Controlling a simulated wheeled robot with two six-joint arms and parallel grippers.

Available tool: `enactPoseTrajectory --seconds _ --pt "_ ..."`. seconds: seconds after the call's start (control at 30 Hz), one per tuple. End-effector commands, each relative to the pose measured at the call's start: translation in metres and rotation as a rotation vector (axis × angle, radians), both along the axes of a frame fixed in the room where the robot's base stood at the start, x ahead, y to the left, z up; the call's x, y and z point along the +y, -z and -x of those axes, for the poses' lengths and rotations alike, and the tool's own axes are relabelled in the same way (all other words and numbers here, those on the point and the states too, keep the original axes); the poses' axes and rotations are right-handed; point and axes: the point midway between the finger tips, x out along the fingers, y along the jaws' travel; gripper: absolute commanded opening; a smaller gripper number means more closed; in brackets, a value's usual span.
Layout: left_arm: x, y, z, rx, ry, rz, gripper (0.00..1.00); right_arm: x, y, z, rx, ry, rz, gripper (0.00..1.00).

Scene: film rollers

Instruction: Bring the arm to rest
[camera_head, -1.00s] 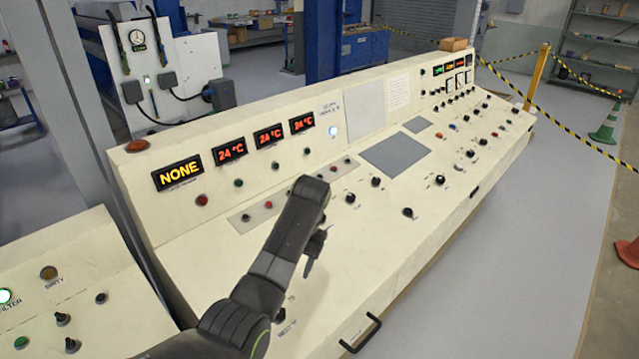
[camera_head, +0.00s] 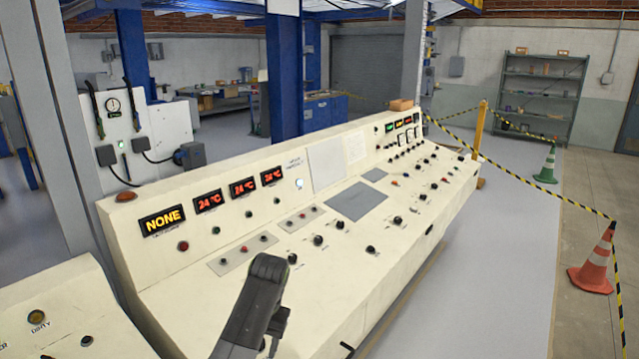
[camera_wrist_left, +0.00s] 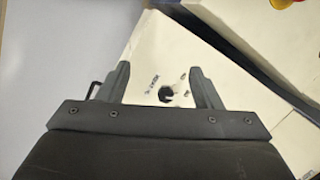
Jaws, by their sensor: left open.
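My left arm (camera_head: 255,300) reaches up from the bottom of the head view, over the near part of the cream control console (camera_head: 330,275). Its gripper points down there and its fingertips are mostly hidden. In the left wrist view my left gripper (camera_wrist_left: 160,84) shows two dark fingers spread apart with nothing between them. Below and beyond the fingers lies the cream panel with a black knob (camera_wrist_left: 166,93), clear of the fingers. My right gripper is in neither view.
The console carries several knobs, buttons and lit displays (camera_head: 162,220). A second cream panel (camera_head: 60,315) stands at the lower left. A grey post (camera_head: 60,130) rises behind it. Open floor lies right of the console, with cones (camera_head: 594,268) and striped tape beyond.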

Motion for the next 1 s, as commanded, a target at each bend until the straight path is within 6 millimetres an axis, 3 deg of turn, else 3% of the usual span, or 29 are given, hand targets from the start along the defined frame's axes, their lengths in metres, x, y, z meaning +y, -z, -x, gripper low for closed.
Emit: enactPoseTrajectory --seconds 0.27,0.47,0.57,0.73,1.0 --pt "0.021 0.034 0.021 -0.031 -0.032 0.038 0.59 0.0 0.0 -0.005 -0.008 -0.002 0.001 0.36" --pt "0.044 0.065 0.048 -0.069 -0.068 0.068 0.59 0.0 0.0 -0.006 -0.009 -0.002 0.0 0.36" --pt "0.061 0.085 0.072 -0.098 -0.093 0.086 0.59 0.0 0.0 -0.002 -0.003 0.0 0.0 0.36" --pt "0.094 0.114 0.128 -0.164 -0.141 0.108 0.59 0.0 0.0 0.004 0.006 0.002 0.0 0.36" --pt "0.137 0.128 0.23 -0.272 -0.191 0.109 0.59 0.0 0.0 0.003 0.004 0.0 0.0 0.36"
